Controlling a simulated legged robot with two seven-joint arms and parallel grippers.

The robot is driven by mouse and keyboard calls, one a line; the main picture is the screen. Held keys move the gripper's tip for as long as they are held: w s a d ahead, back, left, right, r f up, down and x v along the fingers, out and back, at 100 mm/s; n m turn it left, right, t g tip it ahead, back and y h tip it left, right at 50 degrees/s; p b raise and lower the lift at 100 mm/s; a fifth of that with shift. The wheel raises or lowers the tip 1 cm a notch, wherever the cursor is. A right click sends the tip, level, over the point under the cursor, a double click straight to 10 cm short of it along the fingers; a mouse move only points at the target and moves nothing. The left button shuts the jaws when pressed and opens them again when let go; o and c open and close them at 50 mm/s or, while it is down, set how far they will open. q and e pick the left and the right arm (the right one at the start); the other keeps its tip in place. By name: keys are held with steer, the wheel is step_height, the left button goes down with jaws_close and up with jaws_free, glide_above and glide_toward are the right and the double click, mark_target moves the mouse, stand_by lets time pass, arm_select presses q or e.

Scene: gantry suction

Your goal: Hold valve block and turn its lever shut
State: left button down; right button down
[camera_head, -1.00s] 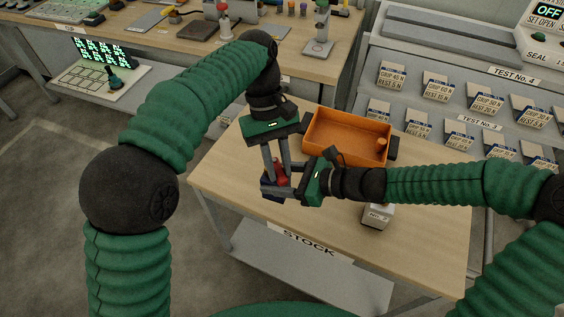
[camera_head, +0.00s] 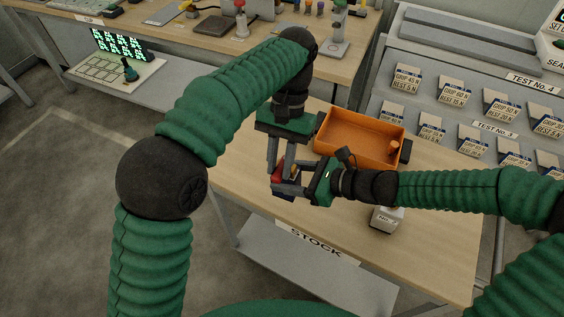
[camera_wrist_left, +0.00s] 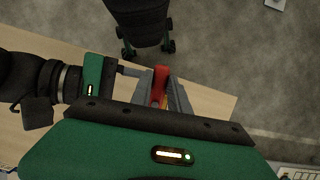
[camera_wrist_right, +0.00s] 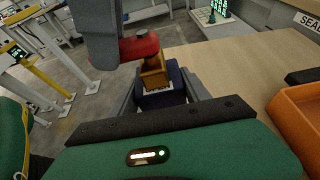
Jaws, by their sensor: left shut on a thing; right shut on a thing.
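The valve block is dark blue (camera_head: 288,193), with a brass stem (camera_wrist_right: 153,73) and a red lever (camera_wrist_right: 140,46) on top. It is mostly hidden behind the grippers in the head view. My right gripper (camera_head: 287,188) reaches in from the right and is shut on the block; the right wrist view shows a finger on either side of it. My left gripper (camera_head: 280,168) points down from above and is shut on the red lever, which stands between its fingers in the left wrist view (camera_wrist_left: 159,84). A white label on the block is partly covered.
An orange bin (camera_head: 345,152) holding a small orange-brown part (camera_head: 394,147) stands just behind the grippers. A grey-white block (camera_head: 387,219) sits on the wooden table (camera_head: 345,228) at right. A sloped panel of labelled cards (camera_head: 460,98) stands at back right.

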arm_select(q)
steer(key=shift+a, duration=0.4)
arm_select(e)
steer(key=shift+w+d, duration=0.3)
arm_select(q)
steer(key=c, duration=1.4)
jaws_free()
steer(key=shift+o, duration=0.8)
steer(key=shift+d, duration=0.1)
arm_select(e)
steer(key=shift+a, duration=0.1)
steer(key=shift+s, duration=0.15)
arm_select(q)
steer(key=shift+d, duration=0.1)
arm_select(e)
steer(key=shift+a, duration=0.1)
